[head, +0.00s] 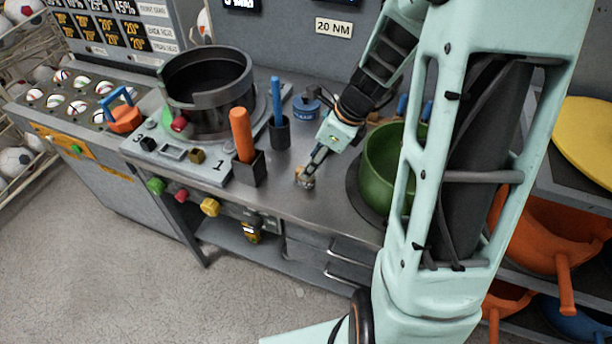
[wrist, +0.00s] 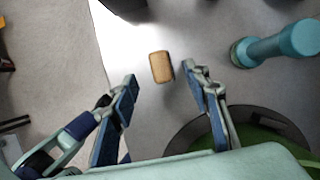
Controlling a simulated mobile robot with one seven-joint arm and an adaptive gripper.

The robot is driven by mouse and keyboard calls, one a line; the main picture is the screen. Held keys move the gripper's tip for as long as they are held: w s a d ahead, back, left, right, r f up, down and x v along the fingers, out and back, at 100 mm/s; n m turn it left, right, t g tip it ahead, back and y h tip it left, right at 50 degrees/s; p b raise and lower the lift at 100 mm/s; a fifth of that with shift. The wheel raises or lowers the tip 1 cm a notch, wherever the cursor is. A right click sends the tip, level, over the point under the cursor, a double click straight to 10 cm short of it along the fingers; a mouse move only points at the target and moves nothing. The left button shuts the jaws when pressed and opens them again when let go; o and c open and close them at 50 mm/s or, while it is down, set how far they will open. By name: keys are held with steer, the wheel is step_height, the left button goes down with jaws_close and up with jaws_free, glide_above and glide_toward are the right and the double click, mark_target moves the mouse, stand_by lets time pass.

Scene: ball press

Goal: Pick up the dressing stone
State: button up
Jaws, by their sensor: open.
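The dressing stone looks like a small tan-brown block (wrist: 161,67) lying on the grey metal bench top, near its front edge. In the head view the stone (head: 306,183) is small and partly covered by my gripper (head: 311,166), which points down at it from above. In the wrist view my gripper (wrist: 160,78) is open, with one blue-padded finger to each side. The stone shows in the gap between the fingertips, closer to the right one. The fingers do not appear to hold it; the height between fingertips and stone is hard to tell.
A green bowl (head: 373,168) stands right of my gripper. An orange handle in a dark holder (head: 248,170) and a blue handle (head: 277,103) stand to the left. The bench front edge is close.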

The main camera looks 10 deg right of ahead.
steer(key=shift+x, duration=3.35)
steer(key=shift+d, duration=0.1)
jaws_close()
